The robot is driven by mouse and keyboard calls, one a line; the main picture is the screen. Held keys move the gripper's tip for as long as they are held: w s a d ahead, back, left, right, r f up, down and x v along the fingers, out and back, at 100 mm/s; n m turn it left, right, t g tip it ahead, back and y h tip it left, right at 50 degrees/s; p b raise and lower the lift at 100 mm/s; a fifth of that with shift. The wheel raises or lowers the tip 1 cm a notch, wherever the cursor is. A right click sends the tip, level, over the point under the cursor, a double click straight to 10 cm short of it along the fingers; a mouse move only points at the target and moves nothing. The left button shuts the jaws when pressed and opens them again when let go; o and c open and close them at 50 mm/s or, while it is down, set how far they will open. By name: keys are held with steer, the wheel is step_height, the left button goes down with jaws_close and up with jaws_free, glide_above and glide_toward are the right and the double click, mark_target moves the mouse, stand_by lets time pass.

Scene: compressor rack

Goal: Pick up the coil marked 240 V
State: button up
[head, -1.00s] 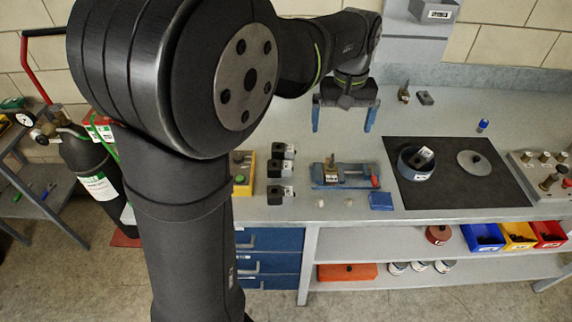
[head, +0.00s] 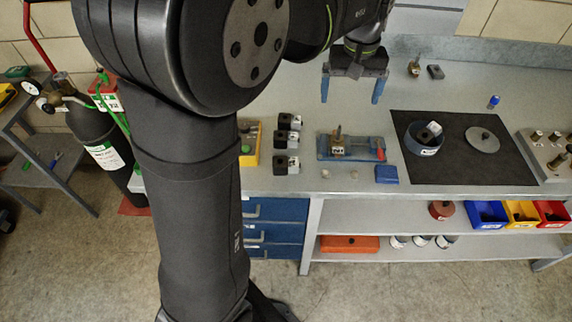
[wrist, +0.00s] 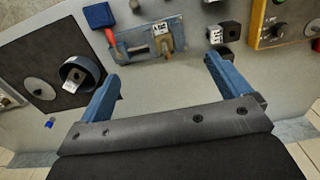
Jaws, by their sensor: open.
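Three black coils with white labels stand in a column on the bench: a back one (head: 284,121), a middle one (head: 281,139) and a front one (head: 280,162). I cannot read their markings, so I cannot tell which says 240 V. One labelled coil (wrist: 229,33) shows in the wrist view, right of the fingers' centre. Another black piece with a white label (head: 433,129) sits in a round blue bowl (head: 425,149). My gripper (head: 351,97) is open and empty, above the bench, behind and right of the three coils; its fingers also show in the wrist view (wrist: 162,70).
A blue fixture (head: 365,147) holding a labelled part stands right of the coils, with a blue block (head: 386,174) in front. A yellow box (head: 251,145) is close on their left. A dark mat (head: 460,172) lies right.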

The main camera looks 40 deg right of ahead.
steer(key=m+t+h, duration=0.3)
steer(key=m, duration=3.2)
glide_above(287, 161)
steer(key=s+a, duration=0.4)
step_height(287, 161, down, 4)
steer(key=f, duration=0.1)
steer(key=x, duration=1.1)
steer(key=shift+w+f, duration=0.15)
steer(key=shift+f, duration=0.05)
steer(key=shift+x, duration=2.6)
steer(key=shift+f, duration=0.1)
